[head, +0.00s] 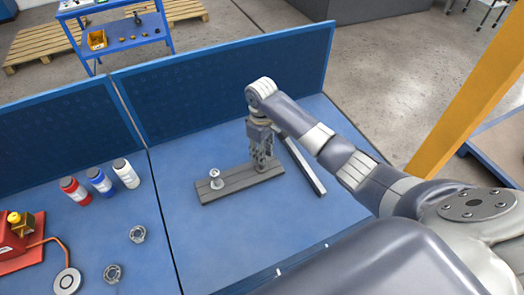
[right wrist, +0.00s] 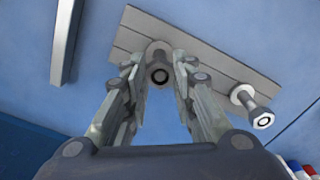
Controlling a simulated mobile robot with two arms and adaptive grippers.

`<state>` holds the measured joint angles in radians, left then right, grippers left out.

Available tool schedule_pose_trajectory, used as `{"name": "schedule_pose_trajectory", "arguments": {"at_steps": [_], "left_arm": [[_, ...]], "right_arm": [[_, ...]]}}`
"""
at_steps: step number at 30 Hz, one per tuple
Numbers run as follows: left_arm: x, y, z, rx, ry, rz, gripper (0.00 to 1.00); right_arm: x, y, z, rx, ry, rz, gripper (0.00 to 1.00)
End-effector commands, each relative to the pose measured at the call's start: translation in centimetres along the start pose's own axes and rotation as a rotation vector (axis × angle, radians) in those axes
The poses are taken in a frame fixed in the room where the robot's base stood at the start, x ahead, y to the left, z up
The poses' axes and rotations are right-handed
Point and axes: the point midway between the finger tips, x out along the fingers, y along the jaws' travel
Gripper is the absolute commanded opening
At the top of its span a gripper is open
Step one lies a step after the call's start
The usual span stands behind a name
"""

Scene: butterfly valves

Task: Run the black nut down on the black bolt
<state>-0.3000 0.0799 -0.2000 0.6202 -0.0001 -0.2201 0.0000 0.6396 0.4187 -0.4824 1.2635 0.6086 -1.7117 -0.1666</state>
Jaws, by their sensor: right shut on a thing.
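The black bolt (right wrist: 160,75) stands up from a grey base bar, its dark round end facing the camera in the right wrist view. My right gripper (right wrist: 160,58) comes down over it from above, its two fingers on either side of the bolt. The fingers are shut on the black nut around the bolt; the nut is mostly hidden between the fingertips. In the head view my right gripper (head: 262,158) stands at the right end of the base bar (head: 238,184) and hides the bolt and nut. My left gripper is not in view.
A second, pale bolt (head: 216,179) stands on the bar's left end. A loose grey bar (head: 303,165) lies to the right. Two nuts, (head: 137,234) and (head: 112,273), and several bottles (head: 100,182) are on the left table. A blue panel (head: 230,80) closes the back.

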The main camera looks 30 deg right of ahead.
Motion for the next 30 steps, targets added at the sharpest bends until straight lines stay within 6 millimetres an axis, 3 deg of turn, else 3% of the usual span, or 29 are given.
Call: {"name": "schedule_pose_trajectory", "arguments": {"at_steps": [18, 28, 29, 30], "left_arm": [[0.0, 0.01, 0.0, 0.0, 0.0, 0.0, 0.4], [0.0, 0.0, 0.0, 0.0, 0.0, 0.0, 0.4], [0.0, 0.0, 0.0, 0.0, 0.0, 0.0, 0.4], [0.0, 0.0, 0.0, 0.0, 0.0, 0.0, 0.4]], "right_arm": [[-0.04, -0.24, -0.11, 0.803, 0.003, -0.005, 0.0], [-0.05, -0.17, -0.07, 0.863, 0.003, -0.003, 0.0], [-0.06, -0.17, -0.07, 0.863, 0.003, -0.003, 0.29], [-0.06, -0.17, -0.07, 0.862, 0.003, -0.002, 0.35]]}}
